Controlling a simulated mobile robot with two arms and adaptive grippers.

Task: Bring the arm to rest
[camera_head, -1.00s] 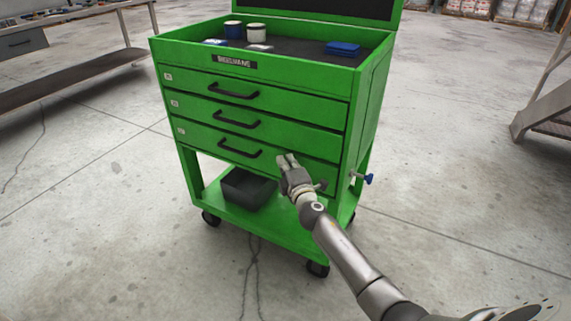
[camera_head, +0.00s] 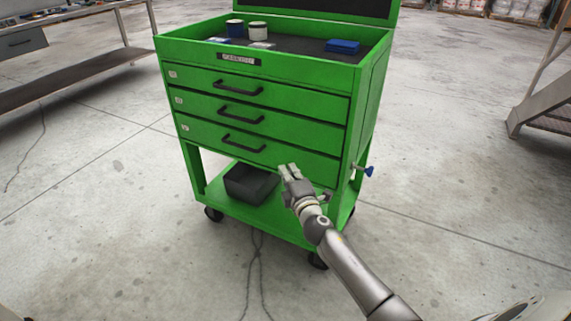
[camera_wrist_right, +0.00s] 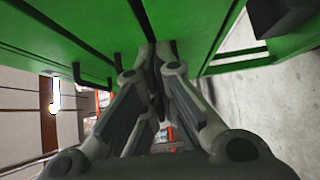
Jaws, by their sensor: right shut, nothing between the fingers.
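My right gripper (camera_head: 289,171) is shut and empty. In the head view it is in front of the lower right part of the green tool cart (camera_head: 310,109), below the lowest drawer handle. In the right wrist view the two fingers of my right gripper (camera_wrist_right: 152,50) come together, with the cart's green face (camera_wrist_right: 60,30) close beyond the tips. I cannot tell whether the tips touch the cart. My left gripper is not in view.
The cart's three drawers look closed. A black bin (camera_head: 250,184) sits on its lower shelf. Its top holds a blue-banded tin (camera_head: 235,29), a white tin (camera_head: 257,31) and a blue box (camera_head: 342,46). A workbench (camera_head: 80,60) stands left, metal steps (camera_head: 545,110) right. The floor around is open.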

